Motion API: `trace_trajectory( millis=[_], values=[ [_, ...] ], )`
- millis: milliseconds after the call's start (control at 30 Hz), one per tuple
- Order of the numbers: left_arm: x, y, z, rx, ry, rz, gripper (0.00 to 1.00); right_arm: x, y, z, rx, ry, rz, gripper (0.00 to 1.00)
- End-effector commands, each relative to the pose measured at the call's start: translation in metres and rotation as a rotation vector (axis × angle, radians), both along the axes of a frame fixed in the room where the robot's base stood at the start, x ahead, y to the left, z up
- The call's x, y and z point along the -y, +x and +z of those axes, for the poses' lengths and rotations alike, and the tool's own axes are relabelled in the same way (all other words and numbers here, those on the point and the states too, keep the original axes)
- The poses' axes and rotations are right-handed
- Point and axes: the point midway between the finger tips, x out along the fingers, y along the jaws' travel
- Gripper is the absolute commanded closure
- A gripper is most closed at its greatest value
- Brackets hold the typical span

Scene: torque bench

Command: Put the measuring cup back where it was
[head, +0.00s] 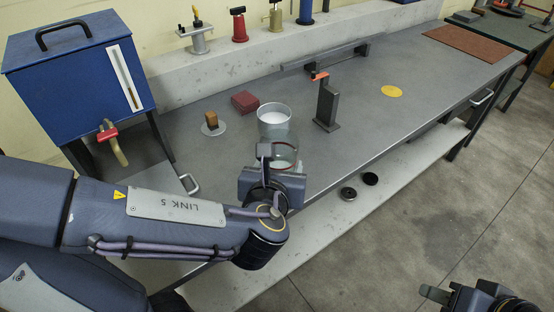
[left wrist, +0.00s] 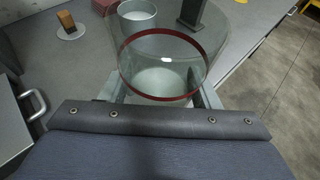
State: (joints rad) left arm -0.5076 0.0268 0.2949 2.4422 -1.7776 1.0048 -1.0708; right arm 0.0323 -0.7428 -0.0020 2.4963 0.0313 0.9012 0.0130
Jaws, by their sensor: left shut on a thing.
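The measuring cup (head: 284,158) looks like a clear glass vessel; a dark red band around it shows in the left wrist view (left wrist: 160,66). My left gripper (head: 268,172) is shut on it, at the bench's front edge in the head view. Its inside looks pale toward the bottom; I cannot tell if that is liquid. In the left wrist view my fingers sit on both sides of the cup, partly hidden. A round yellow disc (head: 391,92) lies on the grey bench (head: 400,125). My right gripper (head: 433,294) is at the bottom right, away from the bench; its opening is unclear.
A metal pot (head: 274,117) stands right behind the cup. A dark upright post (head: 327,105) with an orange top is to its right. A brown block (head: 211,120) on a pale disc, a red block (head: 245,102) and a blue tank (head: 85,70) are left. The bench's right part is mostly clear.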

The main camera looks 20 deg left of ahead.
Motion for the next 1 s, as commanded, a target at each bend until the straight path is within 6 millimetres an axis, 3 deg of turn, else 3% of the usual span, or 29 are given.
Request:
trace_trajectory(
  millis=[300,500,733,1000],
  values=[
    [-0.019,0.077,-0.040,-0.007,0.002,0.006,0.75,0.000,0.000,-0.018,0.000,0.000,0.000,0.64],
    [-0.025,0.104,-0.075,-0.005,0.002,0.004,0.75,0.000,0.000,-0.030,0.000,0.000,0.000,0.64],
    [-0.027,0.117,-0.089,-0.002,0.000,0.003,0.75,0.000,0.000,-0.034,0.000,0.000,0.000,0.64],
    [-0.028,0.123,-0.124,-0.003,0.000,0.002,0.75,0.000,0.000,-0.044,0.000,0.000,0.000,0.64]
  ],
)
